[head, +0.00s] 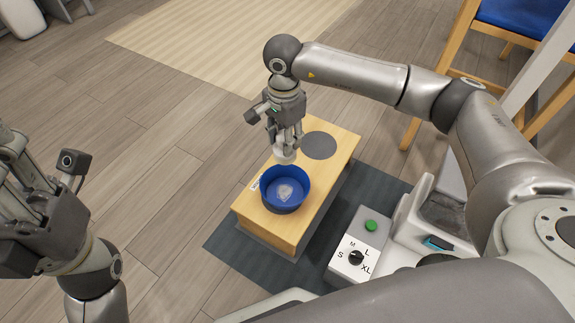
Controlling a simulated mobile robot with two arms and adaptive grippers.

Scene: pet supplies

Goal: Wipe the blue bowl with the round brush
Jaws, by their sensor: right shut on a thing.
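The blue bowl (285,206) stands upright on a light wooden bench, with a whitish smudge on its inside bottom. My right gripper (285,140) points down just behind the bowl and is shut on the round brush (286,157). Only the brush's pale rounded lower part shows; the fingers hide the rest. The brush seems to be above the bowl's far rim, and I cannot tell whether they touch. My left gripper (14,160) is at the left edge, away from the bowl. Its fingers are partly cut off, so its opening is unclear.
The wooden bench (325,178) stands on a dark mat (233,246) and has a grey disc (319,145) behind the bowl. A box with a green button and a size dial (355,256) is to the right. A blue-seated chair (530,18) is at upper right. Floor left of the bench is clear.

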